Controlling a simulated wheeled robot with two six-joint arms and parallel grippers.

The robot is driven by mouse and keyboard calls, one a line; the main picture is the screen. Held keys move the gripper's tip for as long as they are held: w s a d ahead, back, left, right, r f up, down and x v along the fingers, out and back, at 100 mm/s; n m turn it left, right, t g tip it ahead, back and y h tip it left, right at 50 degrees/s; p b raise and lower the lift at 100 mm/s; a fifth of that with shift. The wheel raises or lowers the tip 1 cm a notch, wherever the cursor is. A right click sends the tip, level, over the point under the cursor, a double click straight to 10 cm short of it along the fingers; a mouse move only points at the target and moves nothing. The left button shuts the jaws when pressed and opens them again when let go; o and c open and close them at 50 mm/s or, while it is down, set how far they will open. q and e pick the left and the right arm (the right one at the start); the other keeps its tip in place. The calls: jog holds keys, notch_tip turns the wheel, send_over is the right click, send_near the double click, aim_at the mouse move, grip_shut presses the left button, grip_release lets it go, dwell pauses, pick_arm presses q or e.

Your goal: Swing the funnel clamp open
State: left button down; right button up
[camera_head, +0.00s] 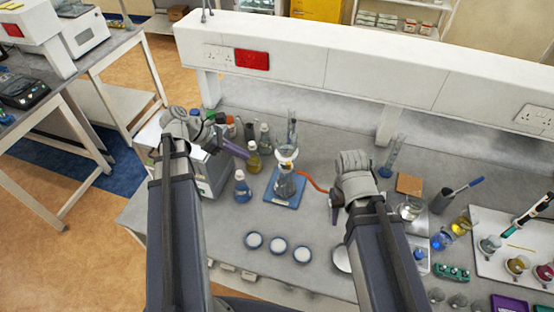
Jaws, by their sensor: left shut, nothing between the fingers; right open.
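The funnel assembly stands in the middle of the bench: a pale funnel (287,154) on top of a clear flask (284,184), over a blue base (270,195). The clamp itself is too small to make out clearly at the funnel's neck. A red-orange tube (313,181) runs from the flask toward the right. My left gripper (206,134) is shut and empty, left of the funnel and near several bottles. My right gripper (336,204) is open, to the right of the flask near the tube's end; its fingers are partly hidden by its own body.
A blue-liquid flask (242,188) and a yellow-liquid flask (254,162) stand left of the base. A purple bar (234,149) lies near my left gripper. Several white-rimmed dishes (278,245) sit in front. Glassware and a white tray (487,218) fill the right side.

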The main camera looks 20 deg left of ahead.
dwell(0.3)
pick_arm(q)
jog(key=w+d+r+b+x, duration=0.1)
jog(key=r+b+x, duration=0.1)
jog(key=b+x, duration=0.5)
jog(key=shift+x, duration=3.1)
pick_arm(e)
notch_tip(320, 180, down, 7)
pick_arm(q)
jog(key=shift+s+d+r, duration=0.1)
jog(key=shift+d, duration=0.15)
